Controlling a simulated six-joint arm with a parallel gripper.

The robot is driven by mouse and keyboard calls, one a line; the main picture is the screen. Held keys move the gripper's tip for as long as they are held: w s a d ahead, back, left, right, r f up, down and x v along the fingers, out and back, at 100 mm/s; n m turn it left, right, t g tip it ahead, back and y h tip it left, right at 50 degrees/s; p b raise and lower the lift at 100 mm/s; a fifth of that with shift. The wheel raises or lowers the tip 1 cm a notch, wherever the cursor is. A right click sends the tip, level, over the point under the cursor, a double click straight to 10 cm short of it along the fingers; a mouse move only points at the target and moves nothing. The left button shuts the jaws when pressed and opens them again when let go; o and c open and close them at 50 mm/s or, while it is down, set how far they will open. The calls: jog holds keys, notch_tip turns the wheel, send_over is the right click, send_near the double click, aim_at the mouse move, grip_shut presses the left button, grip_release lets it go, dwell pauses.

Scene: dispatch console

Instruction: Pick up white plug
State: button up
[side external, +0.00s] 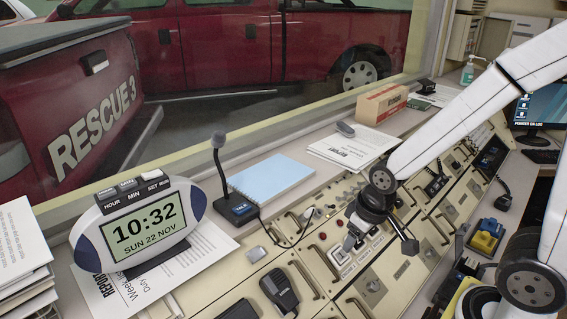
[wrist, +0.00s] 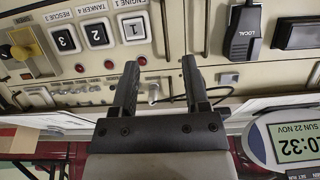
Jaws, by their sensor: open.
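A small pale plug (wrist: 153,93), apparently the white plug, shows between my fingers in the wrist view, with a dark cable running right from near it. In the side view, a small pale piece (side external: 308,213) at the back edge of the console seems to be the same plug. My gripper (wrist: 159,66) is open and empty, with its two dark fingers apart. In the side view my gripper (side external: 380,243) hangs over the console, right of the plug. I cannot tell its exact height above the panel.
A microphone (side external: 241,207) and a digital clock (side external: 137,224) stand left of the plug. A blue notebook (side external: 272,178) lies behind it. Numbered buttons (wrist: 97,33), red lamps and handles cover the panel. A black handset (wrist: 240,32) lies on the console.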

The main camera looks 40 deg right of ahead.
jog(key=shift+o, duration=0.6)
notch_tip(320, 180, up, 4)
jog(key=g, duration=0.3)
send_over(310, 209)
jog(key=shift+w+d+r, duration=0.1)
jog(key=shift+w+d, duration=0.25)
jog(key=shift+f, duration=1.3)
jog(key=shift+d+f, duration=0.15)
jog(key=shift+f, duration=2.45)
